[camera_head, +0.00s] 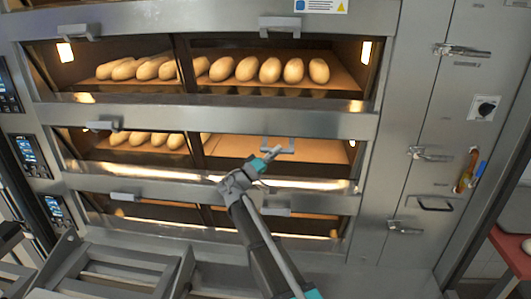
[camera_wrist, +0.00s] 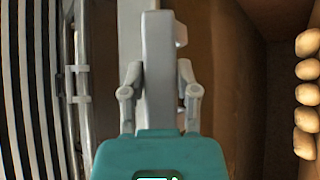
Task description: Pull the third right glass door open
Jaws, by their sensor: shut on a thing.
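My gripper (camera_head: 268,159) is at the right door of the middle visible deck. It is shut on that door's grey handle (camera_head: 279,147). In the wrist view the handle (camera_wrist: 158,60) is a pale grey bar between the two fingers of my gripper (camera_wrist: 159,92). The handle hangs lower than the left door's handle (camera_head: 103,126) on the same deck, in front of the oven opening. The right door seems partly tilted open. Its glass is hard to make out, and my arm hides part of its lower edge.
Loaves (camera_head: 262,69) lie in the upper deck and behind the middle deck's left door. Loaves also show at the right of the wrist view (camera_wrist: 306,93). The lower deck's door handles (camera_head: 124,197) stick out below. A latched steel panel (camera_head: 425,110) stands right.

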